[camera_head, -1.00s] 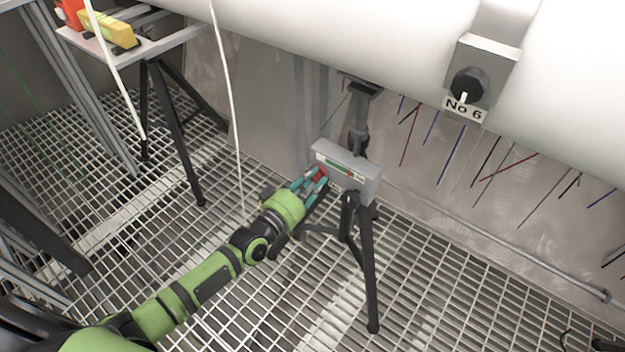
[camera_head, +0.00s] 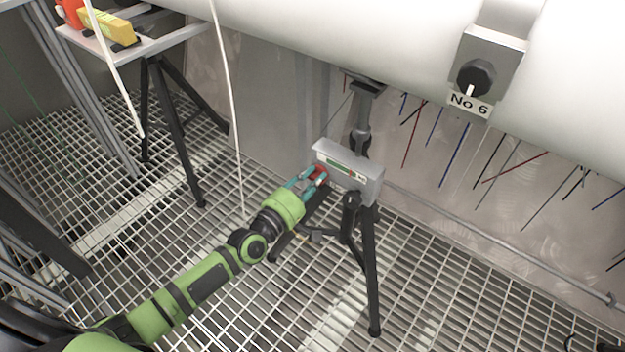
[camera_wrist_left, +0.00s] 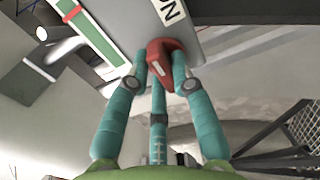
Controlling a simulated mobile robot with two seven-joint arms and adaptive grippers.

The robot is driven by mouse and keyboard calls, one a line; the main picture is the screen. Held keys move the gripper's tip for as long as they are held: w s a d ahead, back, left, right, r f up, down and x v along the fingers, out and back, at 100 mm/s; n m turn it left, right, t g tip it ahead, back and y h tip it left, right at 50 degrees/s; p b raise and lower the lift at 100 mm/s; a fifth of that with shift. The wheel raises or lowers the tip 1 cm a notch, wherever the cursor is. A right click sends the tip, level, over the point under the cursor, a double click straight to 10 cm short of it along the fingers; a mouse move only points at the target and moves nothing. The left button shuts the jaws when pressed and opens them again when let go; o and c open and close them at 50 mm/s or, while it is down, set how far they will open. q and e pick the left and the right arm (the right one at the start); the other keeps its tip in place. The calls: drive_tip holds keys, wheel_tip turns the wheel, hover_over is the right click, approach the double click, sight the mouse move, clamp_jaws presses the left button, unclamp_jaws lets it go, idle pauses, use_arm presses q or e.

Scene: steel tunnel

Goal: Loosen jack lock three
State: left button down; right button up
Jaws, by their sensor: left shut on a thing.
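The jack is a black tripod stand with a grey box (camera_head: 362,182) near its top, below the large white pipe. The box front carries a green and white strip with a small red mark. A red lock knob (camera_wrist_left: 160,57) with a pale mark sits on the box, by a label partly reading "NO"; its number is out of view. My left gripper (camera_head: 319,175) is at the left end of the box. In the wrist view its teal fingers (camera_wrist_left: 160,75) are closed around the red knob. My right gripper is not in view.
A knob box labelled "No 6" (camera_head: 470,100) hangs on the white pipe (camera_head: 350,40). A second tripod (camera_head: 170,120) stands at the back left, by a shelf with a yellow level (camera_head: 108,27). White cords hang left of the jack. The floor is open steel grating (camera_head: 450,290).

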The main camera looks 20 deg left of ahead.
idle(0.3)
use_arm(q)
drive_tip(key=c, duration=1.1)
unclamp_jaws()
drive_tip(key=shift+o, duration=0.2)
drive_tip(key=v, duration=1.2)
